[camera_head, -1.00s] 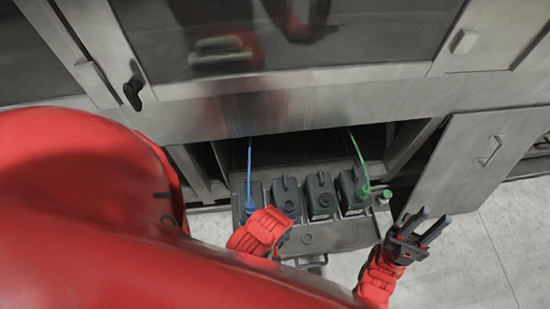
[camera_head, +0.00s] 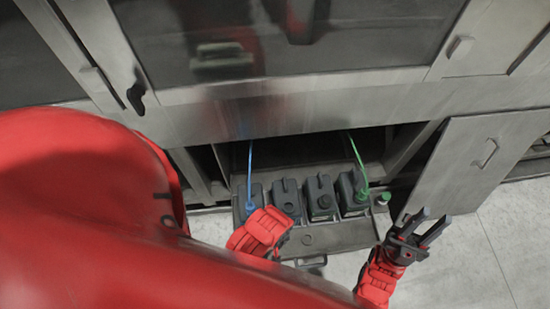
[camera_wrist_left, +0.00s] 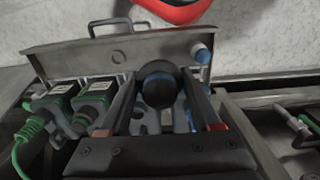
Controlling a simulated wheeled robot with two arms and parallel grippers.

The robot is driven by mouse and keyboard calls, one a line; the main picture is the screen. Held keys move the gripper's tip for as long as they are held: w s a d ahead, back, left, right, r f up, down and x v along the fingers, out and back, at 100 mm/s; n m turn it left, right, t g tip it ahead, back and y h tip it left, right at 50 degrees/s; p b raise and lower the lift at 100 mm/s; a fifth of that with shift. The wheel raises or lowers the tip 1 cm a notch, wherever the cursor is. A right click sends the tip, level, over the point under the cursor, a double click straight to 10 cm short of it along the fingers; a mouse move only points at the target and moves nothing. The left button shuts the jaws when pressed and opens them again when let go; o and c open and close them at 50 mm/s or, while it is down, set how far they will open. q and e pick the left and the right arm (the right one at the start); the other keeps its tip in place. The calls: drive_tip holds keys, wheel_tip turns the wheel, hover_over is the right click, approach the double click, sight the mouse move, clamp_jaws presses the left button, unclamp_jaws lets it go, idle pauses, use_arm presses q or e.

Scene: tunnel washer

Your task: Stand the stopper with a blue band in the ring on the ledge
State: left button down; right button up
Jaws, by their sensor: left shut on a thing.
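My left gripper (camera_head: 264,232) is above the front left part of the pull-out tray. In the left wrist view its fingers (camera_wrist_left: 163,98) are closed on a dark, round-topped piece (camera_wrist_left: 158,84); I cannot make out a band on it. A small white and blue piece (camera_wrist_left: 202,53), which looks like a blue-banded stopper, shows at the ledge's end, beyond one finger. The ledge (camera_head: 345,236) is the tray's front strip, with a small dark round feature (camera_head: 307,239), possibly the ring. My right gripper (camera_head: 418,232) is open and empty, right of the tray.
Several dark canisters stand in the tray, with a blue tube (camera_head: 249,165) at the left and a green tube (camera_head: 357,160) at the right. A green-topped piece (camera_head: 384,198) is at the tray's right end. An open cabinet door (camera_head: 470,165) stands at the right.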

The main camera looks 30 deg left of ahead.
use_arm(q)
drive_tip(key=shift+r, duration=0.25)
drive_tip(key=shift+r+p, duration=1.7)
drive_tip(key=shift+r, duration=0.25)
